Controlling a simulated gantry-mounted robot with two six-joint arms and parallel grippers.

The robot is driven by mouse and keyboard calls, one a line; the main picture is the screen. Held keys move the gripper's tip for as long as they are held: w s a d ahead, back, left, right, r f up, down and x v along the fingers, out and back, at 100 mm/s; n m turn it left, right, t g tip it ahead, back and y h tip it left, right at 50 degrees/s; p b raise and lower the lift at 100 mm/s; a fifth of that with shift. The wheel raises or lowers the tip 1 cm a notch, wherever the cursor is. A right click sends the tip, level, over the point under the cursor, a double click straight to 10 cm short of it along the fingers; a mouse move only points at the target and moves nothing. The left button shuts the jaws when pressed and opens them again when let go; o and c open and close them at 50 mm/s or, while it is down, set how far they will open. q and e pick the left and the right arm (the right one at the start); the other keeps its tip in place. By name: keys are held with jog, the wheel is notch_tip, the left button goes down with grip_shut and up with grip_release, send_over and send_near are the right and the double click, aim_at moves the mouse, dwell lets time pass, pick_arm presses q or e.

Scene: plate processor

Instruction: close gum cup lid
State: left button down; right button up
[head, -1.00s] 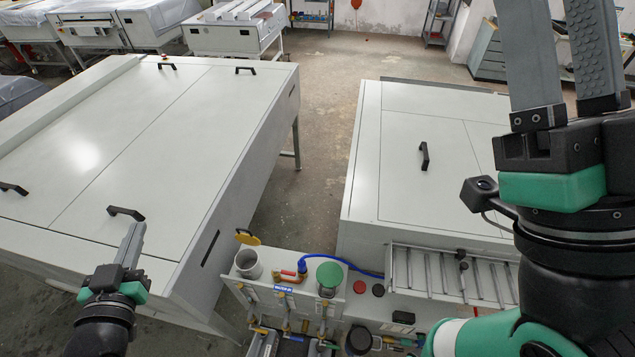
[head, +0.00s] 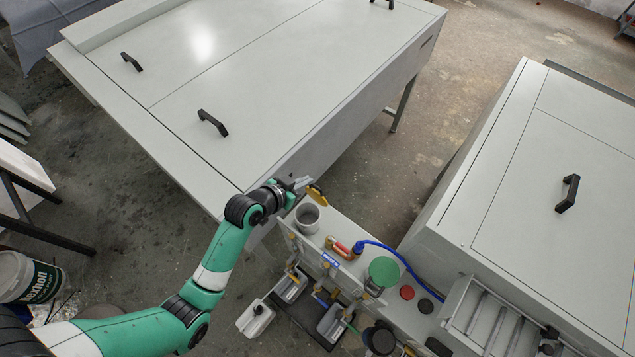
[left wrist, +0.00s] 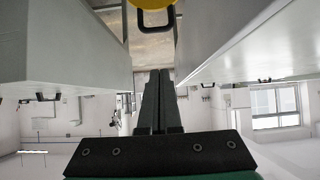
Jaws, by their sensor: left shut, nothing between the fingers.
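The gum cup (head: 307,217) is a grey round cup at the left end of the small unit, and its mouth is open. Its yellow lid (head: 317,196) is raised at the far side of the mouth. My left gripper (head: 302,183) is shut and empty, just left of and close to the lid; I cannot tell whether it touches. In the left wrist view the fingertips (left wrist: 160,73) are together, and the yellow lid's edge (left wrist: 148,3) with a black handle below it shows at the top. My right gripper is out of view.
A large grey cabinet (head: 270,75) with black handles stands behind the left gripper. Another cabinet (head: 530,190) stands at right. A green-lidded cup (head: 383,271), a blue hose (head: 400,262) and valves with trays lie right of and below the gum cup.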

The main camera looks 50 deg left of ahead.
aim_at(315, 186)
pick_arm(q)
jog(key=w+f, duration=0.1)
jog(key=f, duration=0.1)
jog(key=w+f+b, duration=0.1)
jog(key=w+f, duration=0.1)
jog(key=w+f+b, duration=0.1)
jog(key=f, duration=0.1)
jog(key=shift+w+a+f, duration=0.2)
jog(key=shift+a+f, duration=0.05)
jog(key=shift+f, duration=0.05)
jog(key=shift+s, duration=0.1)
jog(key=shift+f, duration=0.1)
